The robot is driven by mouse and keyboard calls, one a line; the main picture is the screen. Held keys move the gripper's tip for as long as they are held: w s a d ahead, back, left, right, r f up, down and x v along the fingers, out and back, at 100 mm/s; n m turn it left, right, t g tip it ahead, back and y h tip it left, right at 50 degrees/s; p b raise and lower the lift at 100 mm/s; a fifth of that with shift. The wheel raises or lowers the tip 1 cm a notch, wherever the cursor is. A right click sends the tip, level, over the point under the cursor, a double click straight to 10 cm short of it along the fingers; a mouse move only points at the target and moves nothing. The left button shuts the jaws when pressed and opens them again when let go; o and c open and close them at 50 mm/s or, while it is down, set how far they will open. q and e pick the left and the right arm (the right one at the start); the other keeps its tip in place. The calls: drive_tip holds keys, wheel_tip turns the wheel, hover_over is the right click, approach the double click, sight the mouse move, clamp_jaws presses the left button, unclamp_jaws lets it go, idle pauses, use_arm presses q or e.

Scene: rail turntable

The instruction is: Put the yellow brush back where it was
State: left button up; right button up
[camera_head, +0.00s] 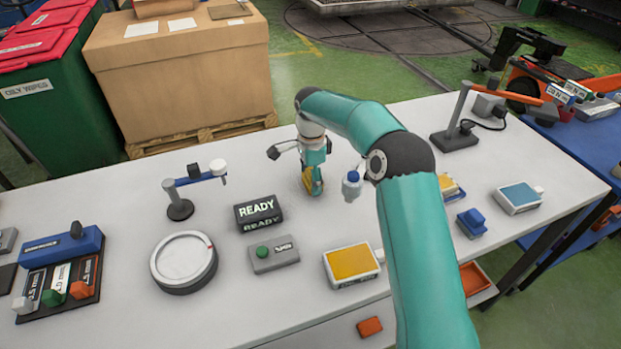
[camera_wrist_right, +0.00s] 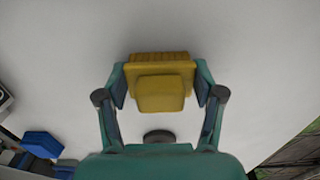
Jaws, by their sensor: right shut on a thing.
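The yellow brush (camera_head: 315,184) is at the far middle part of the white table (camera_head: 120,200). My right gripper (camera_head: 312,170) points down and is shut on it. In the right wrist view the brush (camera_wrist_right: 160,92) sits between the two fingers (camera_wrist_right: 160,88), its bristle side along the far edge. I cannot tell whether the brush touches the table or hangs just above it. My left gripper is not in view.
A small blue-capped bottle (camera_head: 351,185) stands right of the brush. A READY display (camera_head: 258,211), a grey button box (camera_head: 274,254), a yellow-topped box (camera_head: 351,264) and a round white dial (camera_head: 184,259) stand nearer. A lamp-like stand (camera_head: 458,132) is at far right.

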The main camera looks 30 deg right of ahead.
drive_tip(key=o, duration=1.1)
drive_tip(key=shift+f, duration=0.1)
wheel_tip(320, 180, up, 12)
drive_tip(key=shift+r+p, duration=0.15)
drive_tip(key=shift+p, duration=0.5)
